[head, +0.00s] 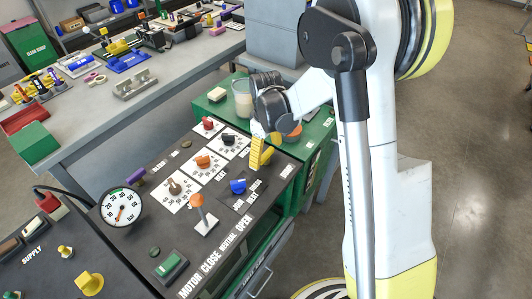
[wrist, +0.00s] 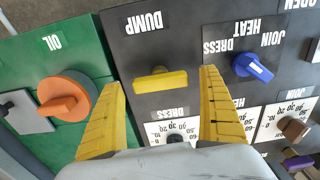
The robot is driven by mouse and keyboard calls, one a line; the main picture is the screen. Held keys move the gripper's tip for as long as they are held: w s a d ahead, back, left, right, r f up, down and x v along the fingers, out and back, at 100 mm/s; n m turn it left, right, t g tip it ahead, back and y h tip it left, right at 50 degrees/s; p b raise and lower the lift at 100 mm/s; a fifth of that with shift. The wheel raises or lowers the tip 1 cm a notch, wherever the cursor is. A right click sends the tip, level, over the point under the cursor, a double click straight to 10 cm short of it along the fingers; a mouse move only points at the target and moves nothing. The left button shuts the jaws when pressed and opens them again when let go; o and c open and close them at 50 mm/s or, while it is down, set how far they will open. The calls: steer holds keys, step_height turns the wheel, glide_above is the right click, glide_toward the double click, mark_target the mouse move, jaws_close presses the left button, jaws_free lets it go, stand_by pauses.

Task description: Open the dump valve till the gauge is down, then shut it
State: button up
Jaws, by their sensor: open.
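The dump valve is a yellow bar handle (wrist: 160,80) on the dark panel below the white DUMP label (wrist: 143,22). Its bar lies crosswise in the wrist view. My gripper (wrist: 161,90) is open, its yellow fingers reaching up on either side of the handle with visible gaps. In the head view my gripper (head: 261,152) is over the panel's far right part, and I cannot make out the handle there. The gauge (head: 121,207) is a round white dial at the panel's left, with a red needle pointing to the lower left.
An orange OIL knob (wrist: 64,98) on a green panel is left of my gripper. A blue knob (wrist: 252,67) is to the right. An orange-topped lever (head: 197,202) stands on the panel. A grey workbench (head: 130,104) with tools is behind.

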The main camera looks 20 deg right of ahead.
mark_target(266, 153)
step_height(266, 153, up, 12)
stand_by(0.4)
stand_by(0.3)
steer(key=s+r+m+t, duration=0.3)
steer(key=s, duration=0.7)
steer(key=s+r+m+t, duration=0.4)
steer(key=s, duration=0.6)
steer(key=shift+r, duration=0.15)
stand_by(1.0)
